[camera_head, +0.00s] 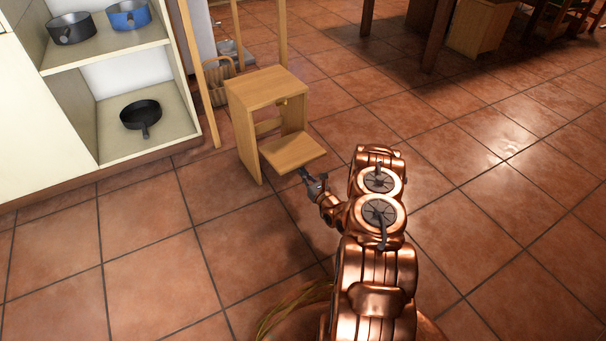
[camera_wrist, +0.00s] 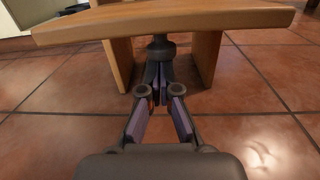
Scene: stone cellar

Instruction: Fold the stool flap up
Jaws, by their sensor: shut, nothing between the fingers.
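The wooden stool (camera_head: 255,92) stands upright on the tiled floor, left of centre in the head view. Its flap (camera_head: 294,151) sticks out level from the lower front, facing my arm. My gripper (camera_head: 303,173) is low, at the flap's front edge. In the wrist view the flap (camera_wrist: 165,20) spans the top of the picture, with two wooden side panels (camera_wrist: 207,58) below it. My gripper also shows in the wrist view (camera_wrist: 161,72), shut and empty, its tips reaching beneath the flap. Whether they touch its underside I cannot tell.
An open shelf (camera_head: 165,117) at the left holds a black pan (camera_head: 141,115), a dark pot (camera_head: 72,28) and a blue pot (camera_head: 128,15). A wicker basket (camera_head: 217,73) and wooden posts stand behind the stool.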

